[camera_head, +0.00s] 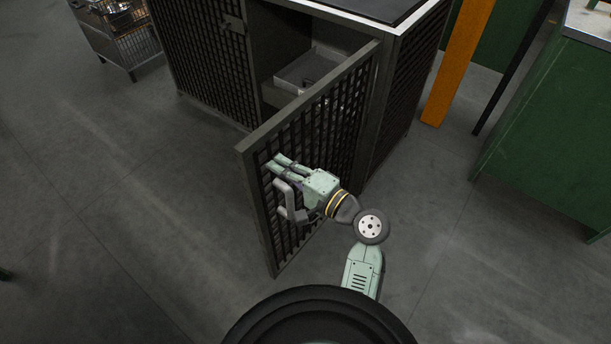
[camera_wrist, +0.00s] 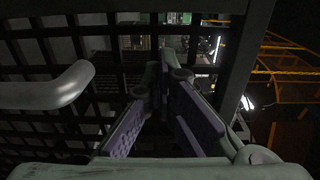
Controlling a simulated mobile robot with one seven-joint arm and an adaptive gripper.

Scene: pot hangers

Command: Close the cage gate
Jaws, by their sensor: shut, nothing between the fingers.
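The cage (camera_head: 205,60) is a dark mesh cabinet with a light-edged top. Its gate (camera_head: 340,112), a grey-framed mesh panel, stands wide open, swung out from the right side of the opening. My gripper (camera_head: 277,164) is at the gate's outer face, near its free edge. Its fingers are shut with nothing between them. A grey handle (camera_head: 283,200) on the gate is beside the fingers; it also shows at the left of the wrist view (camera_wrist: 45,88). The closed fingertips (camera_wrist: 165,68) point at the mesh there. Whether they touch it, I cannot tell.
A tray (camera_head: 297,72) sits inside the cage. An orange post (camera_head: 458,60) and a green cabinet (camera_head: 550,125) stand to the right. A wire rack (camera_head: 120,40) stands at the upper left. The floor left of the gate is clear.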

